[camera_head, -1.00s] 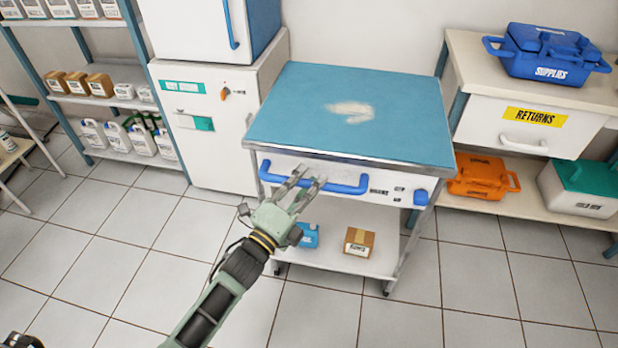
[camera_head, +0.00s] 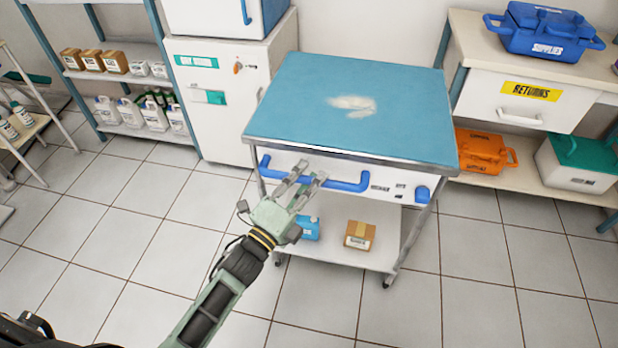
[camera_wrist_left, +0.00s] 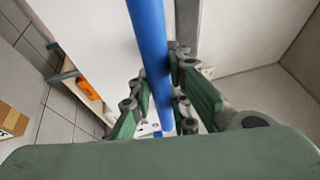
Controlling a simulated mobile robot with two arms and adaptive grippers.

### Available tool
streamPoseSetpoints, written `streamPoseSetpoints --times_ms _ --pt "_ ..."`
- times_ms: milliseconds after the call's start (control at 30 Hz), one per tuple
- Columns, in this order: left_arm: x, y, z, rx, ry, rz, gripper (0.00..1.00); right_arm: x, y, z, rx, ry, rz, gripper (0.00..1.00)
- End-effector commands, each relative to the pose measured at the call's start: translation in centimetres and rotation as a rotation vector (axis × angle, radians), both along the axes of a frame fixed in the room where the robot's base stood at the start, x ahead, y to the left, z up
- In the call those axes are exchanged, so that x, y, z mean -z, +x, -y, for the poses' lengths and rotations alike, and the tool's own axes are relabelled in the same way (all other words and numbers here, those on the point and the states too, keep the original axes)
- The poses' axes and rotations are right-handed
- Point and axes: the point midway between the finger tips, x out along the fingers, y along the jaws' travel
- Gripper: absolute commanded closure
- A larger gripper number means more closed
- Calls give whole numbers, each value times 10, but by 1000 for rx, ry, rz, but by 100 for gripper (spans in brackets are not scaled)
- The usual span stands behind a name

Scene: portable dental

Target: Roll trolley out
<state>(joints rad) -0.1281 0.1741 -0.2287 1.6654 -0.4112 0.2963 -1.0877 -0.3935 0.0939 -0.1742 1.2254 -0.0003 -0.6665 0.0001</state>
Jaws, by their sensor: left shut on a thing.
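The trolley has a blue top (camera_head: 335,112) with a pale smudge on it, and a white front with a blue bar handle (camera_head: 345,185). My left gripper (camera_head: 309,181) is at the left part of this handle. In the left wrist view the blue handle (camera_wrist_left: 150,50) runs between the fingers of the left gripper (camera_wrist_left: 165,105), which is shut on it. A blue container (camera_head: 309,229) and a brown box (camera_head: 360,235) are on the trolley's lower shelf (camera_head: 340,253). My right gripper is not in view.
A white cabinet (camera_head: 225,125) stands at left behind the trolley. A bench with a drawer marked RETURNS (camera_head: 515,100) stands at right, with an orange case (camera_head: 480,152) on its lower shelf. Tiled floor (camera_head: 490,270) in front of the trolley is clear.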

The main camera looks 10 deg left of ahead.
Motion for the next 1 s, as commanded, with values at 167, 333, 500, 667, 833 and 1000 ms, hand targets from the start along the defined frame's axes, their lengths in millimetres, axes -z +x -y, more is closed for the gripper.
streamPoseSetpoints --times_ms 167,333,500,667,833,1000 --pt "7 -3 1 1 9 -10 100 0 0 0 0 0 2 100" --pt "7 -4 1 2 8 -11 100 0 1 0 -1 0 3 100" --pt "6 -3 1 3 7 -10 70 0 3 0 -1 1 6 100" --pt "4 -2 1 2 4 -7 65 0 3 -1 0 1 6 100" --pt "3 -2 1 3 2 -5 65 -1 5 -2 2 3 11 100" --pt "6 -13 -4 1 2 -7 65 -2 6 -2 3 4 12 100"
